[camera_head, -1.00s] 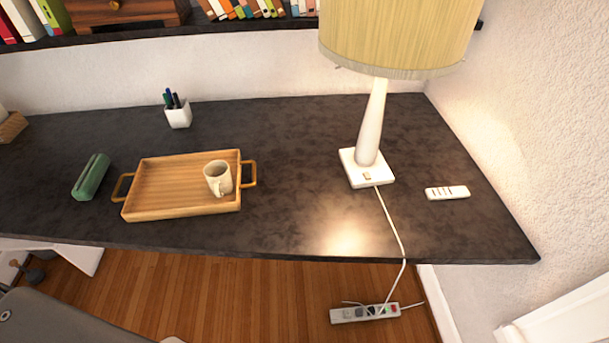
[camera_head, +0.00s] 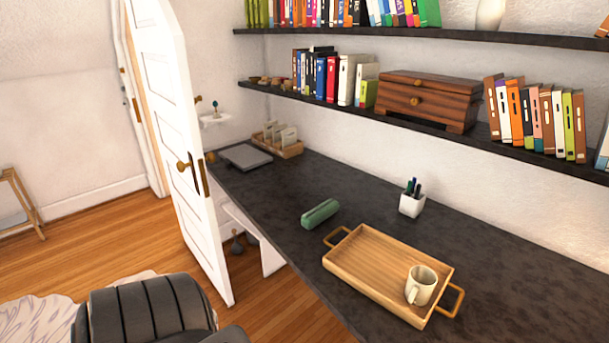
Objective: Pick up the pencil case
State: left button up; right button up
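The pencil case (camera_head: 320,214) is a green, elongated case lying on the dark desk (camera_head: 275,197), near its front edge and just left of the wooden tray. Nothing covers it. Neither of my grippers shows in the head view.
A wooden tray (camera_head: 365,262) with handles holds a white mug (camera_head: 420,285). A white pen cup (camera_head: 411,205) stands behind it. A closed laptop (camera_head: 246,157) lies at the desk's far end. A dark chair (camera_head: 145,312) stands in front. A white door (camera_head: 178,135) stands open beside the desk.

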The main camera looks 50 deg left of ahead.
aim_at(311, 219)
jog(key=u, duration=3.2)
jog(key=i, duration=0.8)
jog(key=z, duration=2.35)
